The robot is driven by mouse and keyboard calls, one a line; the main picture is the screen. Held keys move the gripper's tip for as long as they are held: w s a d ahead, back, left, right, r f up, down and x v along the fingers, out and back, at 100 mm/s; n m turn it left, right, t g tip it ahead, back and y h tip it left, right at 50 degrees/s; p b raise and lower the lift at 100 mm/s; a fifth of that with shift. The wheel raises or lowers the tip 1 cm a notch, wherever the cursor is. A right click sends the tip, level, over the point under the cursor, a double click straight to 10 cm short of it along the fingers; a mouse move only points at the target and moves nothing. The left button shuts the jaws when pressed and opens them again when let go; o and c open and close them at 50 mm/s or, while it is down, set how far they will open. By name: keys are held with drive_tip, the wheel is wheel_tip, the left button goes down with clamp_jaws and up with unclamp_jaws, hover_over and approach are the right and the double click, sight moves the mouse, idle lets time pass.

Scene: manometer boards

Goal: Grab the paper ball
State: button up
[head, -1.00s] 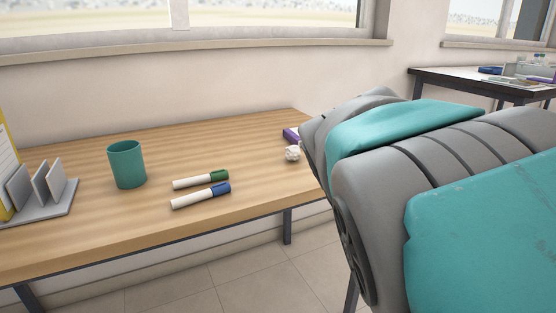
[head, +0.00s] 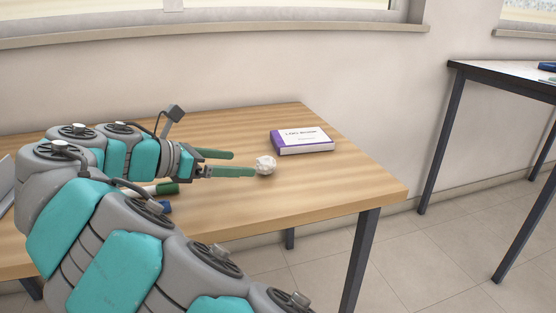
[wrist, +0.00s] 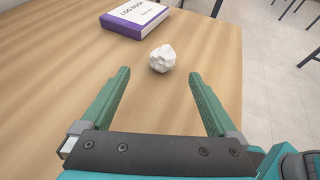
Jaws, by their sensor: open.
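The paper ball (head: 265,165) is a small white crumpled lump on the wooden table, near its right end. In the wrist view the paper ball (wrist: 162,59) lies just beyond the fingertips, roughly centred between them. My gripper (head: 244,163) has green fingers and reaches in from the left, low over the table. In the wrist view my gripper (wrist: 160,74) is open, with a wide empty gap between its fingers. In the head view the nearer fingertip appears close to the ball; I cannot tell whether it touches.
A purple and white log book (head: 302,140) lies behind the ball. A green-capped marker (head: 165,188) and a blue-capped marker (head: 160,207) are partly hidden behind my arm. The wooden table's (head: 350,195) right end is bare. A dark table (head: 500,72) stands at the right.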

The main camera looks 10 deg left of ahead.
sight(260, 176)
drive_tip(key=shift+s+d+x, duration=0.1)
drive_tip(key=shift+x, duration=1.75)
drive_tip(key=shift+s+d+x, duration=0.1)
drive_tip(key=shift+x, duration=1.75)
drive_tip(key=shift+c, duration=0.3)
drive_tip(key=c, duration=1.4)
